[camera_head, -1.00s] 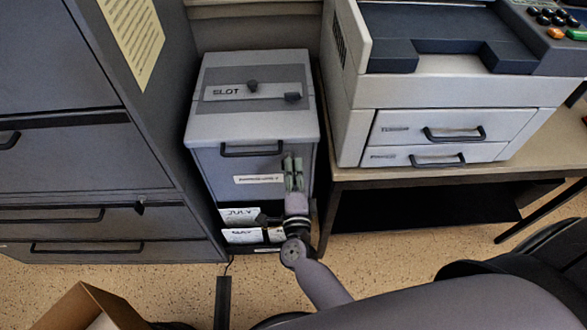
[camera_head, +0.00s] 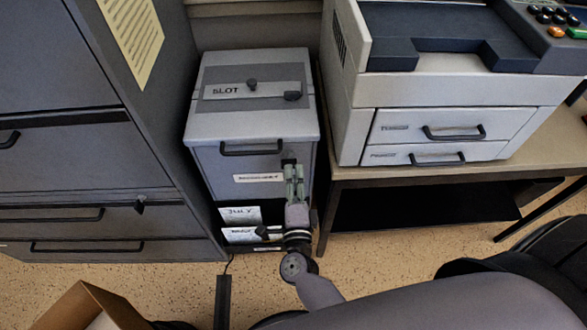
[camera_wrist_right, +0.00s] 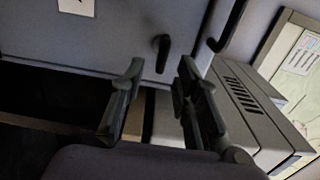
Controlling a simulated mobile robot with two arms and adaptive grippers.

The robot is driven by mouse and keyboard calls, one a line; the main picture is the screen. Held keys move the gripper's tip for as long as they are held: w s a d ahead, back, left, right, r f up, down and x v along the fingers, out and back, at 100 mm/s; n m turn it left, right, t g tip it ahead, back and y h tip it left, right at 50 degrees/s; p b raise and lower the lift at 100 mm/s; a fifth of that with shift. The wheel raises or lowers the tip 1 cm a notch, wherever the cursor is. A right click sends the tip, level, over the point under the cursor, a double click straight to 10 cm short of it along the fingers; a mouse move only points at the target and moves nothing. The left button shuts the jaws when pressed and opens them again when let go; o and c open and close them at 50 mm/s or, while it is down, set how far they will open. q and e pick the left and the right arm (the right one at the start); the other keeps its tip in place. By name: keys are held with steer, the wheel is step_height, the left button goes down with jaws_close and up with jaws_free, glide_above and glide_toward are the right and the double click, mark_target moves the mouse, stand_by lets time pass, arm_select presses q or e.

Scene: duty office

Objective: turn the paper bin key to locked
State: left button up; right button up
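The paper bin (camera_head: 200,130) is a grey box with a "SLOT" label on its lid. Its key (camera_head: 289,160) is a small dark shape on the upper right of the front, just beyond my right gripper (camera_head: 291,170). In the right wrist view the key (camera_wrist_right: 162,52) is a dark knob with a short handle hanging from it. My right gripper (camera_wrist_right: 158,75) is open there, with its fingers apart on both sides of the key's line. The key looks clear of the fingers; the exact gap cannot be told. My left gripper is out of view.
A dark bar handle (camera_head: 251,152) crosses the bin's front near the key. A grey cabinet (camera_head: 90,160) stands close on the left, and a table (camera_head: 420,176) with a printer (camera_head: 430,91) on the right. An open carton (camera_head: 80,305) is at lower left.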

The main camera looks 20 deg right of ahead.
steer(key=v, duration=0.9)
steer(key=s+a+f+n+g+y+p, duration=0.1)
steer(key=s+f+n+g+y, duration=0.35)
steer(key=f+n, duration=0.65)
steer(key=s+a+f+n+g+y+p, duration=0.1)
steer(key=s+f+n+g+y, duration=0.3)
steer(key=f, duration=1.2)
steer(key=s+d+f+n+g+h, duration=0.1)
steer(key=s+d+f+n+g, duration=0.3)
steer(key=s, duration=0.6)
steer(key=s+d+f+n+g+h, duration=0.2)
steer(key=s+d+f+n+g, duration=0.2)
steer(key=s+d+f, duration=0.5)
steer(key=s, duration=0.2)
steer(key=shift+s+f+n+p, duration=0.2)
steer(key=shift+s+n+p, duration=0.1)
steer(key=shift+n, duration=0.1)
steer(key=shift+d+h, duration=0.15)
steer(key=shift+h, duration=0.1)
